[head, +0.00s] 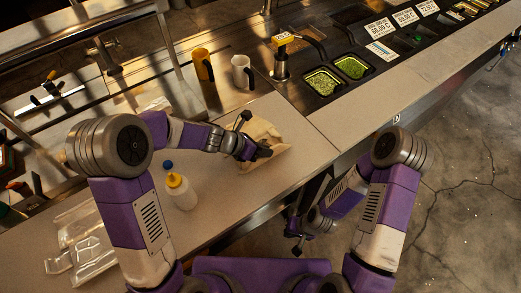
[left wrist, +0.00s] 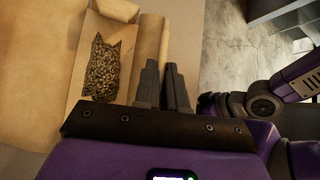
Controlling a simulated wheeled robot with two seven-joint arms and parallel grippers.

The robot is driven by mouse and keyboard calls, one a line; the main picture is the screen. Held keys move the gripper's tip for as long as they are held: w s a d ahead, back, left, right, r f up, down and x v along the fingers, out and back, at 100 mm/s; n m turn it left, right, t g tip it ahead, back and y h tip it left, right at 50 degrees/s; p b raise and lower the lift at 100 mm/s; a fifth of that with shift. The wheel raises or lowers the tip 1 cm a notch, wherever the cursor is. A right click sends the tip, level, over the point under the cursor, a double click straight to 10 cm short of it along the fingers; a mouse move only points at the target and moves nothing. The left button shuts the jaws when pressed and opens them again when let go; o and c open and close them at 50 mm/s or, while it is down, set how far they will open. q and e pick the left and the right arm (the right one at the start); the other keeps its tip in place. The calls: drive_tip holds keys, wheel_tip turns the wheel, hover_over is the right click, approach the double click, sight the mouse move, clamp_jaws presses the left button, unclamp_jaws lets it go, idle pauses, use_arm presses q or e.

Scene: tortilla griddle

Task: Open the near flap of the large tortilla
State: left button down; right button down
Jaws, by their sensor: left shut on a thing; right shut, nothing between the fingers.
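The large tortilla (head: 264,130) lies on the counter, partly covered by my left gripper in the head view. In the left wrist view the tortilla (left wrist: 40,60) shows a dark chunky filling (left wrist: 110,68) in its middle and a raised, curled flap (left wrist: 150,45) along the right side. My left gripper (head: 263,152) is at the tortilla's near right edge. In the left wrist view its fingertips (left wrist: 164,65) are close together at the curled flap, shut on it; the exact contact is hard to see. My right gripper (head: 297,246) is shut and empty, low beside the counter's front edge.
A white squeeze bottle with a yellow cap (head: 180,191) stands left of the tortilla. A yellow cup (head: 202,65) and a white cup (head: 242,72) stand behind. Trays of green food (head: 350,67) are at the back right. Clear containers (head: 80,240) lie at the left.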

use_arm(q)
drive_tip(key=s+f+m+t+y+b, duration=0.1)
drive_tip(key=b, duration=0.3)
drive_tip(key=s+d+f+m+t+y+b, duration=0.1)
drive_tip(key=t+b, duration=0.1)
drive_tip(key=b, duration=0.3)
drive_tip(key=s+d+f+m+t+y+b, duration=0.1)
drive_tip(key=t+b, duration=0.1)
drive_tip(key=b, duration=0.3)
drive_tip(key=shift+s+d+f+y, duration=0.25)
drive_tip(key=shift+s+f+y, duration=0.1)
drive_tip(key=shift+y, duration=0.05)
drive_tip(key=shift+s+d+f+m+t+y+b, duration=0.1)
drive_tip(key=shift+s+f+m+t+y+b, duration=0.15)
drive_tip(key=shift+m+t+b, duration=0.75)
drive_tip(key=shift+n, duration=0.4)
drive_tip(key=c, duration=1.2)
unclamp_jaws()
drive_tip(key=shift+w+g, duration=0.15)
drive_tip(key=shift+g, duration=0.15)
drive_tip(key=shift+d, duration=0.1)
drive_tip(key=shift+r, duration=0.1)
